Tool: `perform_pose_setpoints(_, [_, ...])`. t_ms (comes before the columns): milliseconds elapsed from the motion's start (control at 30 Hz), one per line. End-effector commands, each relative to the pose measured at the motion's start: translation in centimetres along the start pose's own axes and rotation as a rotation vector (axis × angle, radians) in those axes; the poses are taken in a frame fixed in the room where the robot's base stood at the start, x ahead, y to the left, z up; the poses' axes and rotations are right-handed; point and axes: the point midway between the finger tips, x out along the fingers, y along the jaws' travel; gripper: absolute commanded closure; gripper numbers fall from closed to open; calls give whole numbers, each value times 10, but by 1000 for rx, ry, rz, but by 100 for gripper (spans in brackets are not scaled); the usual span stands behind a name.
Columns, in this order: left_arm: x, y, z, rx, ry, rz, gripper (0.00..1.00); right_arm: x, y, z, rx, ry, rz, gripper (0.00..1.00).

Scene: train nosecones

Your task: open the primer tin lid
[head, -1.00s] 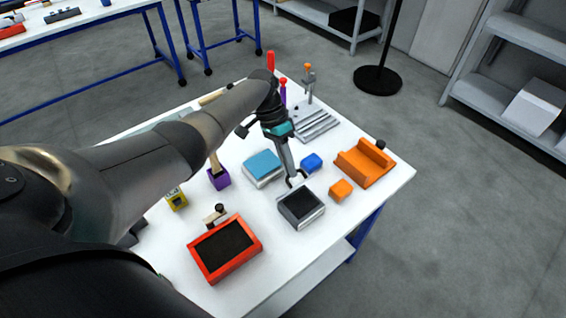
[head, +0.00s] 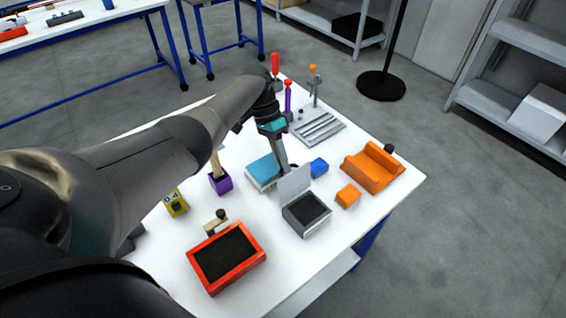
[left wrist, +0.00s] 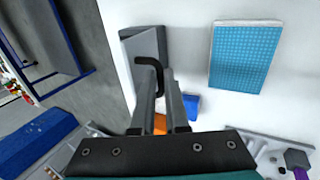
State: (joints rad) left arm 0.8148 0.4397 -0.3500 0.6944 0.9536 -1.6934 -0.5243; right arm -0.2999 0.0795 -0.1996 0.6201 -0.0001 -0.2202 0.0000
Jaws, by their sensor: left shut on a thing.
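The primer tin (head: 308,219) is a grey box with a dark inside, on the white table. Its light grey lid (head: 295,182) stands raised along the back edge, roughly upright. My left gripper (head: 286,170) is behind the lid, its fingertips partly hidden by it. In the left wrist view, my left gripper (left wrist: 160,92) is shut on a dark bent handle (left wrist: 149,63) at the grey lid (left wrist: 141,46). My right gripper is not in view.
An orange cube (head: 347,196), an orange cradle (head: 372,168) and a red tray (head: 227,256) surround the tin. Table in front of the tin is clear.

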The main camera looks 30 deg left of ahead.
Motion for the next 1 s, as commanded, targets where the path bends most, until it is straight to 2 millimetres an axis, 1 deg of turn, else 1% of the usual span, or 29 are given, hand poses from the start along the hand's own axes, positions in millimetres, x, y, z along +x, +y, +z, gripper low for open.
perform_pose_setpoints(33, [7, 1, 4, -5, -17, 7, 100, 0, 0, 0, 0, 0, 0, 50])
perform_pose_setpoints(233, [7, 1, 4, -5, -17, 8, 100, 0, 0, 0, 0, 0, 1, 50])
perform_pose_setpoints(267, [7, 1, 4, -5, -17, 8, 85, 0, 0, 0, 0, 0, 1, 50])
perform_pose_setpoints(500, [4, 1, 2, -2, -9, 5, 58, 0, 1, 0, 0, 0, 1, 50])
perform_pose_setpoints(733, [2, 0, 2, -1, -5, 3, 58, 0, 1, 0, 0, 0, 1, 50])
perform_pose_setpoints(833, [-2, 0, 1, -1, -4, 2, 58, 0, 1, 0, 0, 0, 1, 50])
perform_pose_setpoints(933, [-13, 0, 0, 0, -1, 1, 58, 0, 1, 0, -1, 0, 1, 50])
perform_pose_setpoints(1000, [-25, 0, 0, 1, 0, 0, 58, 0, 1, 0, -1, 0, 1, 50])
